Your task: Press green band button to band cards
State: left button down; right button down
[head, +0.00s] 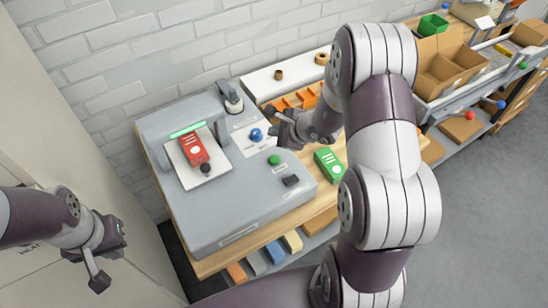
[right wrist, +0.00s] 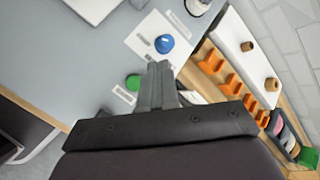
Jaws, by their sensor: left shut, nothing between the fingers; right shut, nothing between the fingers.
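The green button (head: 274,160) is a small dome on the flat top of the grey banding machine (head: 230,215). A red card pack (head: 193,148) lies on the white plate under a lit green bar. My right gripper (head: 272,129) is shut and empty, above the machine's right side near the blue button; its fingers (right wrist: 158,68) point toward that button. My left gripper (head: 97,280) is shut and empty, left of the machine.
A green card pack (head: 328,165) lies on the wooden bench right of the machine. A black block (head: 291,181) sits near the machine's front right. Orange holders (head: 290,103) stand behind my right arm. Cardboard boxes (head: 447,72) fill the right-hand bench.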

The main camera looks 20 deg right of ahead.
jog(key=b, duration=0.6)
send_over(276, 161)
notch_tip(276, 161, down, 8)
jog(key=shift+r, duration=0.1)
jog(key=shift+f+b, duration=0.4)
dwell(1.2)
jog(key=shift+f+b, duration=0.4)
jog(key=shift+b, duration=0.35)
jog(key=shift+f+b, duration=0.55)
jog(key=shift+b, duration=0.15)
dwell(0.5)
dwell(0.3)
jog(key=shift+r+p, duration=0.5)
jog(key=shift+r, duration=0.45)
